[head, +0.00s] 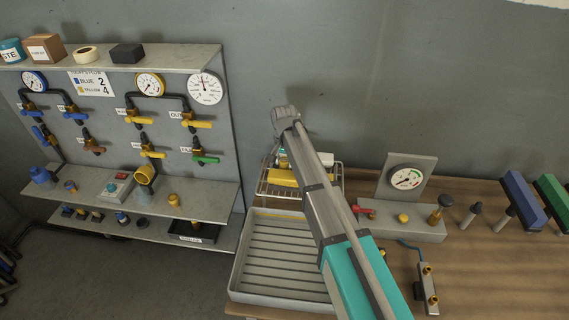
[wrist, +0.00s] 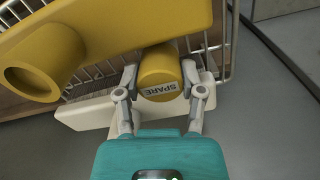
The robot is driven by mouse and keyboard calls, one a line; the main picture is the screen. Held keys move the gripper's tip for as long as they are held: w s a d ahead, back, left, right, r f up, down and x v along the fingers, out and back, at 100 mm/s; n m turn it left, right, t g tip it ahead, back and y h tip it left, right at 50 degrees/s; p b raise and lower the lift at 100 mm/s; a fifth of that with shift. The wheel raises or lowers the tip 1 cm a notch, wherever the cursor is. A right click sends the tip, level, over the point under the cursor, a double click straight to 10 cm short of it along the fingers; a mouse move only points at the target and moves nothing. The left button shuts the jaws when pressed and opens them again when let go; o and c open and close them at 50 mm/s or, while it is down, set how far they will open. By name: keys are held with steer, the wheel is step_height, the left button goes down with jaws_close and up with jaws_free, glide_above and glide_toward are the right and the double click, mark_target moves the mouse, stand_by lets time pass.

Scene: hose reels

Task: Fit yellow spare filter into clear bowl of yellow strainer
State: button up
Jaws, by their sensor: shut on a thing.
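The yellow spare filter (wrist: 160,66), a short cylinder with a SPARE label, is between the fingers of my gripper (wrist: 160,92) in the wrist view. The fingers are shut on its sides. What looks like the yellow strainer (head: 145,175) stands on the left panel's upper ledge, far left of my gripper. A greyish part below it may be its clear bowl (head: 143,195); details are too small to tell.
A wire rack (head: 267,188) holds a large yellow piece (wrist: 90,40) and a cream block (wrist: 85,115), close to the filter. A grey ribbed tray (head: 238,270) lies in front. A gauge stand (head: 405,180) is to the right. Several valves line the left panel.

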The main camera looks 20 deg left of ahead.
steer(key=shift+r+p, duration=4.85)
steer(key=shift+r, duration=0.1)
